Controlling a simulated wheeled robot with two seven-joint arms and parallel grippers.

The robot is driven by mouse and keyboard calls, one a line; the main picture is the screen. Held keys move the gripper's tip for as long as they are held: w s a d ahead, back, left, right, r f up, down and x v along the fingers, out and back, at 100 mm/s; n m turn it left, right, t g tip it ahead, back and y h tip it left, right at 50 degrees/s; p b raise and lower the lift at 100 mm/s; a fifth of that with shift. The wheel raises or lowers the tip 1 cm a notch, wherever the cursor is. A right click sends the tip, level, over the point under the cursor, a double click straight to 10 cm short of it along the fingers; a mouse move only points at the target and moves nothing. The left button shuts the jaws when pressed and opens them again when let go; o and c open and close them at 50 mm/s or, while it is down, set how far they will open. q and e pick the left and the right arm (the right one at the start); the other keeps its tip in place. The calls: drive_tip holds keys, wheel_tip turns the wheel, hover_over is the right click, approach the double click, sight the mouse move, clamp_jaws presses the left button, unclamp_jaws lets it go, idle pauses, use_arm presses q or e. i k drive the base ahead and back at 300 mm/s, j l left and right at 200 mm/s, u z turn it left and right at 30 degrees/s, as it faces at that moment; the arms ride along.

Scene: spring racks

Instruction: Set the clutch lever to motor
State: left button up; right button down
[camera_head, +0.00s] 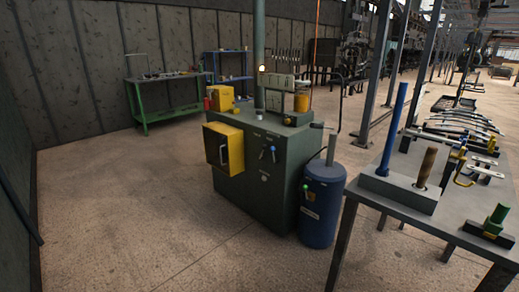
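A dark green machine cabinet (285,195) stands on the floor in the middle of the view. Its right-hand front face carries small levers or knobs, one with a light blue tip (273,149). I cannot tell which of them is the clutch lever or read any motor marking. Neither of my grippers is in view.
A blue cylindrical tank (320,212) stands against the cabinet's right side. A grey table (440,225) with a blue rod (392,130) and several tools fills the right. A green workbench (160,95) stands by the back wall. The floor at front left is clear.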

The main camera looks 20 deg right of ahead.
sight(264, 147)
drive_tip(key=i+j+z, duration=0.1)
drive_tip(key=i, duration=0.45)
drive_tip(key=i+j+z, duration=0.1)
drive_tip(key=i, duration=0.45)
drive_tip(key=i+j+z, duration=0.15)
drive_tip(key=i, duration=0.4)
drive_tip(key=i+j+z, duration=0.1)
drive_tip(key=i+j, duration=0.15)
drive_tip(key=i, duration=0.3)
